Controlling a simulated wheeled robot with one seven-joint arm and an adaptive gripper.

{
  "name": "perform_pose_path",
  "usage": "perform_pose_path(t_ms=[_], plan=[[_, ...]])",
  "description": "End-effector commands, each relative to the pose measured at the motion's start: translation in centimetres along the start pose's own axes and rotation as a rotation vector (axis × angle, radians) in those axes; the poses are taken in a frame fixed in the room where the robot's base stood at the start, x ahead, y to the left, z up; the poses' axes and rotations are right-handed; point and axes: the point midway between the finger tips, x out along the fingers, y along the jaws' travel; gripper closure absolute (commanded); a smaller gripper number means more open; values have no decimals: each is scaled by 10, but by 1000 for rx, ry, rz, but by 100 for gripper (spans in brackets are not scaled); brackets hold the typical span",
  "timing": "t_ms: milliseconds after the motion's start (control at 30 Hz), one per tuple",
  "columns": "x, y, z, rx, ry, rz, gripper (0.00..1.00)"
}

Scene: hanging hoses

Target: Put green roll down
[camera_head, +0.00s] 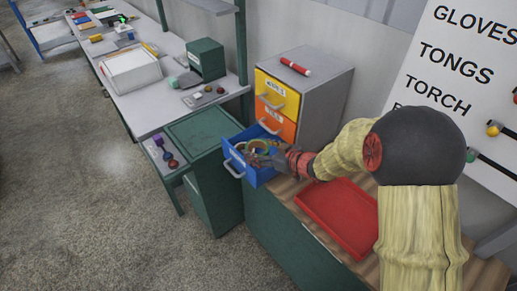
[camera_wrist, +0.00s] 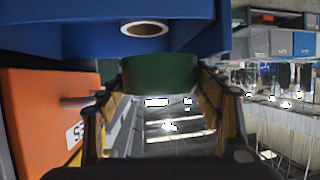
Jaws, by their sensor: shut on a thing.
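The green roll (camera_wrist: 160,76) is between the two fingers of my gripper (camera_wrist: 160,92) in the wrist view, and the gripper is shut on it. The blue drawer (camera_wrist: 262,178) is not what I point at here; the open blue drawer (camera_head: 236,160) sits below the yellow and orange ones in the head view. My gripper (camera_head: 268,158) is at this drawer, over its front part. The blue drawer also fills the top of the wrist view (camera_wrist: 45,30). A roll with a pale rim (camera_wrist: 146,28) shows against the blue there. In the head view the green roll is hard to tell apart.
A red tray (camera_head: 340,215) lies on the wooden top right of the drawer. The orange drawer (camera_head: 273,121) and yellow drawer (camera_head: 277,95) are just above the blue one. A red marker-like object (camera_head: 295,67) lies on the cabinet. A long workbench (camera_head: 160,100) stands at the left.

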Motion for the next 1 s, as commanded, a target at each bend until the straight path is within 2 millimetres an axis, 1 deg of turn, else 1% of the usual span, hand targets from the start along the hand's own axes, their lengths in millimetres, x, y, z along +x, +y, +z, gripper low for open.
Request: perform_pose_path(t_ms=[133,167,467,767,867,933,1000], plan=[[1,0,3,1,-3,0,62],[1,0,4,1,-4,0,34],[1,-1,6,3,-7,-1,17],[1,-1,5,2,-7,-1,17],[-1,-1,0,2,-5,0,17],[-5,0,-9,1,-3,0,17],[-16,1,-9,4,-5,3,17]])
